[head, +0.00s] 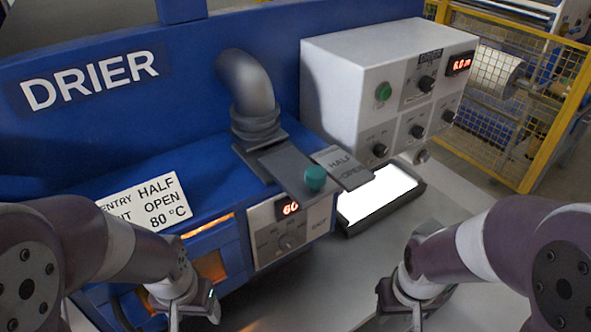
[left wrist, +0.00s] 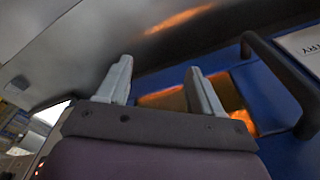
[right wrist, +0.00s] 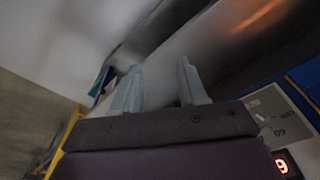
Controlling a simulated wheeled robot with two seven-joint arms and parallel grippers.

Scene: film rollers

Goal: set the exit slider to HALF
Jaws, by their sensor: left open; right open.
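The exit slider is a flat grey plate (head: 285,168) at the foot of the bent grey duct (head: 250,90), with a teal knob (head: 315,179) near its front end. A grey label plate (head: 343,168) beside it reads HALF, and OPEN lower down. The knob stands next to these words; I cannot tell the exact setting. My left gripper (head: 192,302) is open and empty, low in front of the drier. My right gripper (head: 400,303) is open and empty over the grey table, lower right of the slider. Neither touches the slider.
A white sign (head: 150,203) reads ENTRY HALF, a partly hidden line OPEN, and 80 °C. A drier panel (head: 290,230) with a dial and red display stands below the slider. A lit white panel (head: 378,195) and a grey control box (head: 385,90) are to the right.

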